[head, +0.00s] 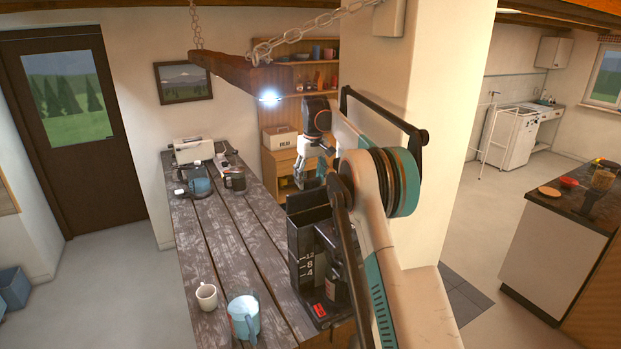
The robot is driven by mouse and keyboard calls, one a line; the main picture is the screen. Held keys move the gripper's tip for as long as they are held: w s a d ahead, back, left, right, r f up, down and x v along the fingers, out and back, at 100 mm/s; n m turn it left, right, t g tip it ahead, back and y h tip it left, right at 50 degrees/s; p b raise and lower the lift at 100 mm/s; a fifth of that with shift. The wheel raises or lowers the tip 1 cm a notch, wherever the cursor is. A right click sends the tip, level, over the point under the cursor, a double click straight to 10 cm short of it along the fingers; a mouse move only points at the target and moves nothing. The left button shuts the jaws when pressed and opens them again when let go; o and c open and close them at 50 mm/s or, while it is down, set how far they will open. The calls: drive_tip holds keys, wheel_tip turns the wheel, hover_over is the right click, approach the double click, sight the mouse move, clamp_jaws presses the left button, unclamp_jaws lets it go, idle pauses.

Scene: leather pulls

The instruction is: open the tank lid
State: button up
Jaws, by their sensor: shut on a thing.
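A black coffee maker (303,250) with white level numbers on its tank stands on the wooden table, at the near right end. Its tank lid (306,199) is the dark piece at the top; its exact angle is hard to tell from here. My gripper (311,184) is at the top of the machine, shut on the tank lid. The fingertips are small and the contact is partly hidden. My arm covers the right side of the machine.
The plank table (213,238) holds a white mug (207,297) and a light blue mug (244,317) at the near end. A toaster (194,150), a blue kettle-like item and a dark mug (236,180) stand farther back. A chained wooden beam (245,72) hangs above. A pillar is to the right.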

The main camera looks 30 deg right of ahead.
drive_tip(key=shift+w+f, duration=0.1)
drive_tip(key=o, duration=1.5)
drive_tip(key=shift+w, duration=0.1)
drive_tip(key=r, duration=0.4)
drive_tip(key=s+r, duration=0.1)
drive_tip(key=r, duration=0.7)
drive_tip(key=shift+s, duration=0.25)
drive_tip(key=shift+a, duration=0.1)
